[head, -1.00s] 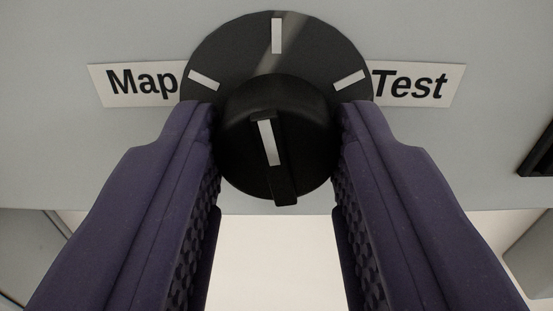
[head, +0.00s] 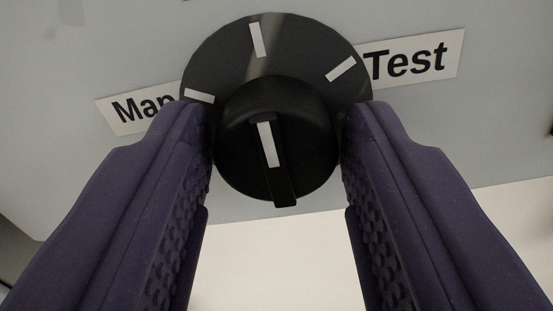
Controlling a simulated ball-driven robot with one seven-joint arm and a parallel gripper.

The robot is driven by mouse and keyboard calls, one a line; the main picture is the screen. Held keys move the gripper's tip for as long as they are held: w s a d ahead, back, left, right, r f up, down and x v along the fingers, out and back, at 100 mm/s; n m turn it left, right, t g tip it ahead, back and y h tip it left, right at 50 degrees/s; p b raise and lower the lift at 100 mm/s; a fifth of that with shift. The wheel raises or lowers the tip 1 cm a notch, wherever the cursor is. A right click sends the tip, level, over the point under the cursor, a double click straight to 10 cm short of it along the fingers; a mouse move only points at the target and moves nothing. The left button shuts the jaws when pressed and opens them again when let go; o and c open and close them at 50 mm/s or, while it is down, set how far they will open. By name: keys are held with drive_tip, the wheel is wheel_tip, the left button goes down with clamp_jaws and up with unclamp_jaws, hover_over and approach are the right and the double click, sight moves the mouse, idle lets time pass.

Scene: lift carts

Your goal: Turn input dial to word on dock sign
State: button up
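The input dial (head: 310,125) is a black round knob with a raised grip bar and a white pointer line, on a wider black disc. The disc has three white marks: left, top and right. The pointer line leans slightly left and lies about parallel to the top mark (head: 257,40). A "Map" label (head: 135,108) is by the left mark, partly covered by a finger. A "Test" label (head: 412,60) is by the right mark. My gripper (head: 277,150) has its purple fingers on either side of the knob, parted slightly, with little or no gap visible. The dock sign is not in view.
The dial sits on a pale grey panel (head: 480,130), tilted in the picture. Below the panel is a plain light area (head: 275,260). A dark piece shows at the lower left edge. No label above the top mark is in view.

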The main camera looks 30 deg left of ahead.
drive_tip(key=shift+o, duration=1.1)
drive_tip(key=v, duration=0.7)
drive_tip(key=shift+s+b, duration=0.35)
drive_tip(key=shift+b, duration=0.05)
drive_tip(key=shift+d, duration=0.1)
